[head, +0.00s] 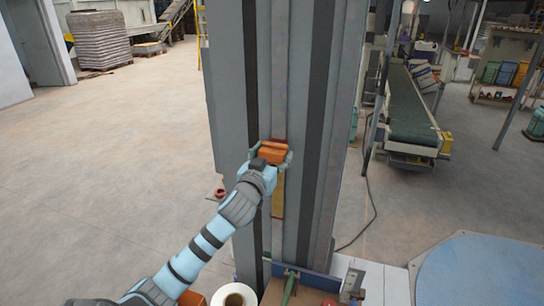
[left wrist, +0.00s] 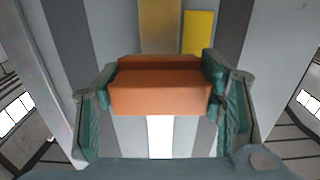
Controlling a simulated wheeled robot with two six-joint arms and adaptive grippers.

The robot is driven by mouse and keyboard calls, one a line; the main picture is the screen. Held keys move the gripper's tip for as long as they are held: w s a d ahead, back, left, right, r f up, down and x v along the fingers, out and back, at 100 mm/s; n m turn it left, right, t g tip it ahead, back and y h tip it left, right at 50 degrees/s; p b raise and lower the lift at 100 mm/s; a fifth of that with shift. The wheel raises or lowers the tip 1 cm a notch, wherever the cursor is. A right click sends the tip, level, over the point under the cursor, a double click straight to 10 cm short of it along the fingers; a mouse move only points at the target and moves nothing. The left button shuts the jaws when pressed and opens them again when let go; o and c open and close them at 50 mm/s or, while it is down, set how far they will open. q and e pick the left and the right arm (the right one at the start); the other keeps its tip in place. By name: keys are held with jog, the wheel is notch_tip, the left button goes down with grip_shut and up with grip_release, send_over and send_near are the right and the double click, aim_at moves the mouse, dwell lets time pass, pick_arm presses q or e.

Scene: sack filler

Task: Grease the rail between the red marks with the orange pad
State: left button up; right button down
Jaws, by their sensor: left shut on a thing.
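The orange pad (head: 272,151) is held between the fingers of my left gripper (head: 270,158), against the front of the tall grey column. The pad (left wrist: 160,86) spans both green fingers in the left wrist view. The rail (head: 279,60) runs up the middle of the column face. A red mark (head: 277,141) shows just above the pad. Whether the pad touches the rail is unclear. My right gripper is not in view.
A conveyor (head: 410,110) stands at the right, and a stacked pallet (head: 100,38) at the back left. The floor at left is mostly clear.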

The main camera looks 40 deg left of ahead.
aim_at(274, 162)
pick_arm(q)
jog(key=shift+w+a, duration=0.25)
jog(key=shift+w, duration=0.4)
jog(key=shift+r+p, duration=0.15)
jog(key=shift+p, duration=0.4)
notch_tip(274, 162, down, 4)
jog(key=b, duration=0.3)
jog(key=shift+r, duration=0.35)
